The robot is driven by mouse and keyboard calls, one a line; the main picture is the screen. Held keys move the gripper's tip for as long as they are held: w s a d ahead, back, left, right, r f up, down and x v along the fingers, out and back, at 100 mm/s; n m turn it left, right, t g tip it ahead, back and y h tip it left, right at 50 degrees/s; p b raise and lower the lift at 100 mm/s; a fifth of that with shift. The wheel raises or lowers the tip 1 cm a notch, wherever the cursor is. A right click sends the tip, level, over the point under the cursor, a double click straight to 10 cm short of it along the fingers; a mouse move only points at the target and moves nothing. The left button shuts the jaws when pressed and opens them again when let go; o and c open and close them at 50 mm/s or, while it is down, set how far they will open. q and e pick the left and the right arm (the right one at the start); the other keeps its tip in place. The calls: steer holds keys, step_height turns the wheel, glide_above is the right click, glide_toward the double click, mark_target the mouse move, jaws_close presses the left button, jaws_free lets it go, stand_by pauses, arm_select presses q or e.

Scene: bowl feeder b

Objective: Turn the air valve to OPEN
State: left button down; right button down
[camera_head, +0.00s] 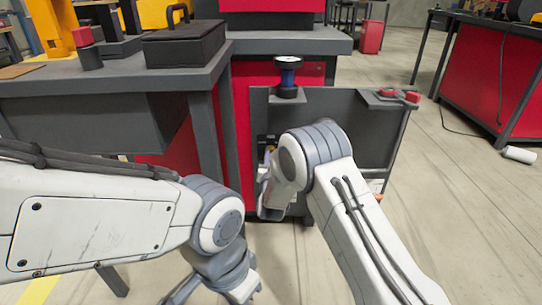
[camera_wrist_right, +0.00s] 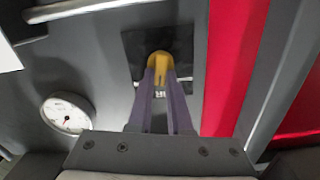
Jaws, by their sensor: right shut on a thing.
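The yellow valve handle (camera_wrist_right: 158,60) sits on a dark square plate (camera_wrist_right: 133,48) on a grey panel, in the right wrist view. My right gripper (camera_wrist_right: 160,84) is shut on the handle, with one finger on each side. A label on the plate is mostly hidden behind the fingers, so I cannot read the valve's position. In the head view my right forearm and wrist cover most of the valve area. My left gripper (camera_head: 212,292) hangs low at the bottom of the head view, away from the panel, its fingers apart and partly cut off.
A round white gauge (camera_wrist_right: 68,113) is left of the valve in the wrist view. A grey bench (camera_head: 130,77) with a black case (camera_head: 185,45) stands at the left. A red cabinet (camera_head: 490,75) is at the right. The floor between is mostly clear.

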steer(key=m, duration=0.3)
steer(key=shift+d, duration=0.15)
steer(key=shift+d+f+m, duration=0.15)
steer(key=shift+m, duration=1.65)
steer(key=c, duration=0.8)
jaws_free()
steer(key=shift+c, duration=0.2)
steer(key=shift+s, duration=0.1)
